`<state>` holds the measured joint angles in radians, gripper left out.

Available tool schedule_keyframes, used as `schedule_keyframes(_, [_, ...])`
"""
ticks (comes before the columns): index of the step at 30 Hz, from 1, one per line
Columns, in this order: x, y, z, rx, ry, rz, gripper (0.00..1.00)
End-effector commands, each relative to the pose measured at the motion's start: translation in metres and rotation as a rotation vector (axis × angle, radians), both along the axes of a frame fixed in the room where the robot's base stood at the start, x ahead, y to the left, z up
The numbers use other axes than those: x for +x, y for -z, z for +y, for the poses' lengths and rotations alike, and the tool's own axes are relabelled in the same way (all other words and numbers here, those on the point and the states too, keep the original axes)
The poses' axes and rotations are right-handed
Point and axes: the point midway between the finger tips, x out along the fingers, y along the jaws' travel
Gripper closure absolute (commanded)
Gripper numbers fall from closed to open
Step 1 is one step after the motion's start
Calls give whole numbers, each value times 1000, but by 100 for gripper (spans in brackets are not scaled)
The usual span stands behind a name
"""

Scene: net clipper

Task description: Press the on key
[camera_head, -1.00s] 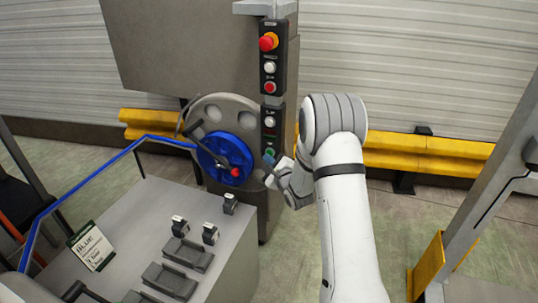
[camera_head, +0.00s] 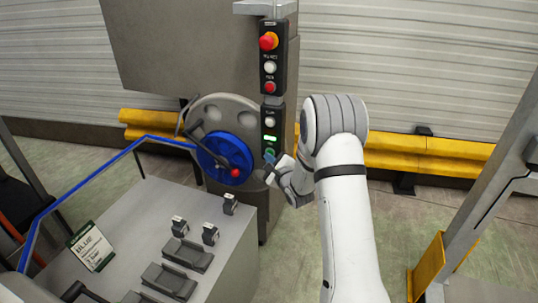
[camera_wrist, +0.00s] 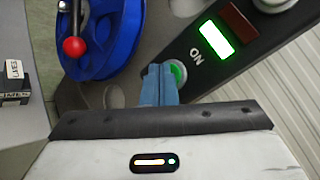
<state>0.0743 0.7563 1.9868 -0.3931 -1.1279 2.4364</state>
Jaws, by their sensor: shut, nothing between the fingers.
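The on key is a round green button (camera_wrist: 178,73) with a pale rim, labelled "ON", on the dark control panel (camera_wrist: 225,50) in the wrist view. My gripper (camera_wrist: 160,72) is shut and empty. Its blue fingertips are at the key and cover its left part; whether they touch it I cannot tell for sure. A rectangular lamp (camera_wrist: 216,39) beside the key glows bright green, and a dark red lamp (camera_wrist: 238,22) next to it is unlit. In the head view the lit green lamp (camera_head: 271,138) shows just above my gripper (camera_head: 268,158).
A blue wheel (camera_head: 222,158) with a red-knobbed crank is left of the panel. A red mushroom button (camera_head: 268,41) and other buttons sit higher on the column. A grey table (camera_head: 225,235) with black clips stands at front left.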

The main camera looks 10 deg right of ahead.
Motion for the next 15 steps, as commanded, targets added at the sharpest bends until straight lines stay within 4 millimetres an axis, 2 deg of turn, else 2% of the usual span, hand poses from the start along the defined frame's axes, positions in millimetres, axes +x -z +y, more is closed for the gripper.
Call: schedule_keyframes(15, [-15, 0, 8, 0, 0, 0, 100])
